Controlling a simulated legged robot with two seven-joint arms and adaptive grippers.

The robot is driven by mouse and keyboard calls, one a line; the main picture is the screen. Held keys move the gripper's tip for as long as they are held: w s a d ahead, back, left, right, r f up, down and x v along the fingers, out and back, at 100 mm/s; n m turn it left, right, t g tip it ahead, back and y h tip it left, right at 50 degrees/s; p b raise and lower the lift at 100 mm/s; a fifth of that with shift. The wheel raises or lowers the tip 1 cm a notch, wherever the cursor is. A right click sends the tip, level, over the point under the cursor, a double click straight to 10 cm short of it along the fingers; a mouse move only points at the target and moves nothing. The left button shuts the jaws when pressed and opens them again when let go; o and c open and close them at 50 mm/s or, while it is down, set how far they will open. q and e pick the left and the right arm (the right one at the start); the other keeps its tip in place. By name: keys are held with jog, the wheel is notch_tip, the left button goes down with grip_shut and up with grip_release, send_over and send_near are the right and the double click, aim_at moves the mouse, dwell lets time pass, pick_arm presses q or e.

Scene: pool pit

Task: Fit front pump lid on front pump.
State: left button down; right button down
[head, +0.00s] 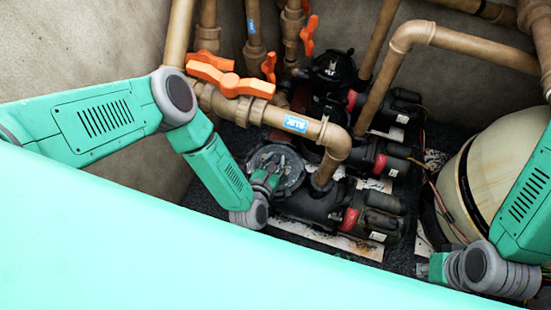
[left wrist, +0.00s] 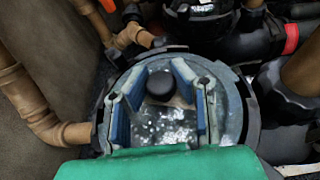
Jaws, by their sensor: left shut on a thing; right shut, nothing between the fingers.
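The front pump lid (head: 290,163) is a round grey disc with a black knob (left wrist: 161,85) in its middle, clear in the left wrist view. It lies over the round opening of the front pump (head: 310,205), the nearest black pump. The pump's dark rim (left wrist: 252,115) shows around the lid; I cannot tell whether the lid is fully seated. My left gripper (head: 265,181) is shut on the lid from above, its blue-padded fingers on either side of the knob. My right gripper (head: 424,268) is shut and empty, at the lower right, well apart from the pump.
Two more black pumps (head: 332,68) stand behind the front one. A tan pipe (head: 290,122) with orange valve handles (head: 228,78) runs close above the lid. A round beige tank (head: 495,175) stands at the right. Walls close the pit at left and back.

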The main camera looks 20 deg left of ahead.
pick_arm(q)
jog(key=shift+f+b, duration=0.4)
jog(key=shift+b, duration=0.2)
dwell(1.1)
jog(key=c, duration=1.3)
grip_release()
jog(key=shift+r, duration=0.2)
jog(key=shift+r+p, duration=0.5)
jog(key=shift+p, duration=0.05)
jog(key=shift+r, duration=0.15)
jog(key=shift+r+p, duration=0.5)
jog(key=shift+r, duration=0.05)
jog(key=shift+r, duration=0.1)
